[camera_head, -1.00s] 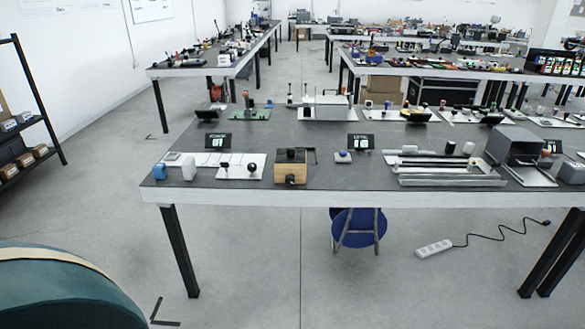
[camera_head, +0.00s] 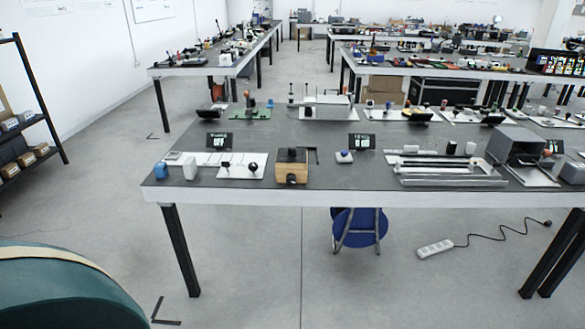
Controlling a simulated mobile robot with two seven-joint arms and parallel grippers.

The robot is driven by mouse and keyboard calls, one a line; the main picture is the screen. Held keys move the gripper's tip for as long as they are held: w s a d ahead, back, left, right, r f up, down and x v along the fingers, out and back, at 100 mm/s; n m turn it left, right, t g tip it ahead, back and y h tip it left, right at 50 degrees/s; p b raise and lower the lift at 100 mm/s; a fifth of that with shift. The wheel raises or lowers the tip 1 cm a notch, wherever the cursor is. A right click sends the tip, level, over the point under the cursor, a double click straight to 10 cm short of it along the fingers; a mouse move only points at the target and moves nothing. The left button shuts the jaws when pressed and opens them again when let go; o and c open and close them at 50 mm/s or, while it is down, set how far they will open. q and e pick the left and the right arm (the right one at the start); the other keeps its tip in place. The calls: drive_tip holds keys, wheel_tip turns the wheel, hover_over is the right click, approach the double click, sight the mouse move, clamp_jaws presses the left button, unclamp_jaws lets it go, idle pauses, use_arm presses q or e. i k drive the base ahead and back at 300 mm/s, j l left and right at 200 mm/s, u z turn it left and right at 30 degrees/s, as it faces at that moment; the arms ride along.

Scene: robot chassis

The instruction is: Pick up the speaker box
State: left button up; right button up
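No object is clearly recognisable as the speaker box. A small box with a wooden front and dark top (camera_head: 291,173) stands near the front edge of the nearest table (camera_head: 330,192), left of its middle. A grey box-shaped housing (camera_head: 514,146) stands on a white base at the table's right end. I cannot tell whether either is the speaker box. Neither of my grippers is in view.
A blue stool (camera_head: 360,228) stands under the table. A white power strip (camera_head: 434,248) with a black cable lies on the floor at right. A dark shelf (camera_head: 30,119) stands at left. A large teal rounded shape (camera_head: 60,300) fills the lower left. Floor in front is mostly clear.

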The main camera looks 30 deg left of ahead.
sight(283, 170)
drive_tip(key=i+u, duration=0.1)
drive_tip(key=u, duration=0.25)
drive_tip(key=i+u, duration=0.15)
drive_tip(key=u, duration=0.25)
drive_tip(key=i+u, duration=0.1)
drive_tip(key=u, duration=0.25)
drive_tip(key=i+l+u, duration=0.25)
drive_tip(key=i+l, duration=0.15)
drive_tip(key=i+l+u, duration=0.3)
drive_tip(key=l, duration=0.25)
drive_tip(key=i, duration=0.1)
